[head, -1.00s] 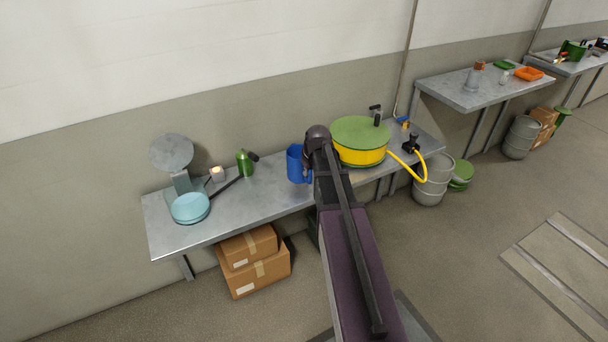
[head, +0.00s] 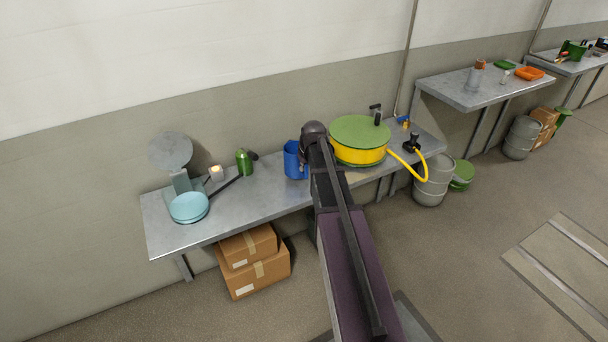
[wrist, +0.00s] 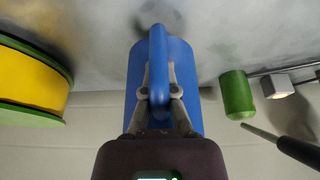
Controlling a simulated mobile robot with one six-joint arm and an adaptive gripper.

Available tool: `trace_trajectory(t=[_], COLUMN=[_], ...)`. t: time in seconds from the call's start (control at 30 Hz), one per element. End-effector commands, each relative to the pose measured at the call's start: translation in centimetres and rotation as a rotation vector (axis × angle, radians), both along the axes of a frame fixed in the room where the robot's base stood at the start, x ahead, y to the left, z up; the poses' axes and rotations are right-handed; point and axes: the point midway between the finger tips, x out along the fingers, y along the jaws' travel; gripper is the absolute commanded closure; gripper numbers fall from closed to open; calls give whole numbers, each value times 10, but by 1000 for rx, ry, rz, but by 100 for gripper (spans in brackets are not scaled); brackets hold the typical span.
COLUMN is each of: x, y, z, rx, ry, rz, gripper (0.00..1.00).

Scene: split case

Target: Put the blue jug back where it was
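The blue jug (head: 292,160) is at the middle of the near metal table, left of the yellow and green drum. In the wrist view the jug (wrist: 190,112) fills the centre, with its handle (wrist: 157,45) facing the camera. My gripper (wrist: 160,92) has one finger on each side of the handle and is closed on it. In the head view my arm hides the gripper fingers and the jug's right side. I cannot tell whether the jug's base touches the table.
The metal table (head: 240,205) has free room in front of the green bottle (head: 244,162). A scale with a light blue pan (head: 189,207) stands at the left, near a small lit box (head: 216,173). The yellow drum (head: 358,155) with a hose stands close on the right.

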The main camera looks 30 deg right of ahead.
Motion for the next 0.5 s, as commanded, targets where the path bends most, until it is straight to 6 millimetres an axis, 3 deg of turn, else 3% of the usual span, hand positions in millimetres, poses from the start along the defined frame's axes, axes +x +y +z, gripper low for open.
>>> trace_trajectory(t=[0.2, 0.5], x=[0, 0], y=[-1, -1], z=[-20, -24], rx=[0, 0], ry=[0, 0], rz=[-1, -1], gripper=[100, 100])
